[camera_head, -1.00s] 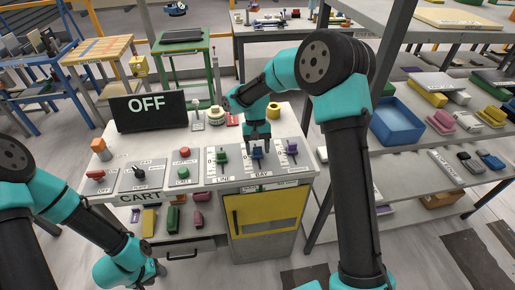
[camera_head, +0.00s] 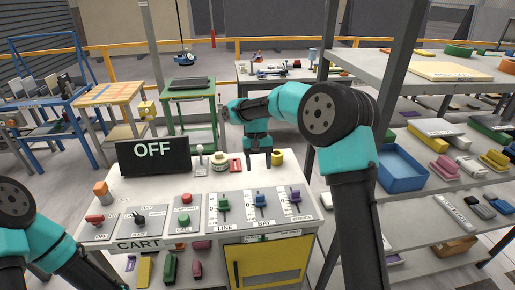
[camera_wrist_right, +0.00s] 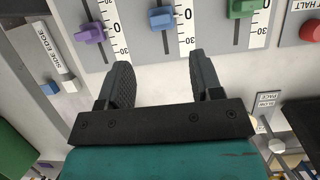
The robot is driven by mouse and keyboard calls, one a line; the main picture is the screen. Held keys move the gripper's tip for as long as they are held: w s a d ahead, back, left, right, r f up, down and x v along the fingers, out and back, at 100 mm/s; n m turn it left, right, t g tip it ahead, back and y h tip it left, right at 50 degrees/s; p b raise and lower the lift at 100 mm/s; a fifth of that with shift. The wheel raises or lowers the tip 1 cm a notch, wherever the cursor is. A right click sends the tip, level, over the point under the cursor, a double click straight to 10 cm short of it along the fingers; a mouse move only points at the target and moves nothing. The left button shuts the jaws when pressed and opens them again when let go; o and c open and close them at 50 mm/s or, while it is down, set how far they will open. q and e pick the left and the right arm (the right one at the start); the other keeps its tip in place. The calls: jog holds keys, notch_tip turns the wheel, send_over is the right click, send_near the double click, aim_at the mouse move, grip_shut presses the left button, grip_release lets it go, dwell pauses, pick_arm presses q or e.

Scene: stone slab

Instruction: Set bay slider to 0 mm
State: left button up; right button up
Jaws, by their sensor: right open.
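The blue bay slider knob (camera_head: 260,199) stands in its slot on the grey panel above the BAY label, between the green line slider (camera_head: 224,204) and a purple slider (camera_head: 295,196). In the right wrist view the blue knob (camera_wrist_right: 161,18) sits about level with the 0 mark of its scale. My right gripper (camera_head: 261,160) is open and empty, raised clear of the knob toward the back of the cart. Its two fingers also show in the right wrist view (camera_wrist_right: 160,82), apart from the knob. My left gripper is out of view.
A black OFF display (camera_head: 153,154) stands at the cart's back left. A red switch (camera_head: 95,218), a black knob (camera_head: 139,217) and a green call button (camera_head: 184,221) lie left of the sliders.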

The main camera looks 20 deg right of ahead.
jog(key=v, duration=0.5)
jog(key=shift+r, duration=0.35)
jog(key=shift+w, duration=0.1)
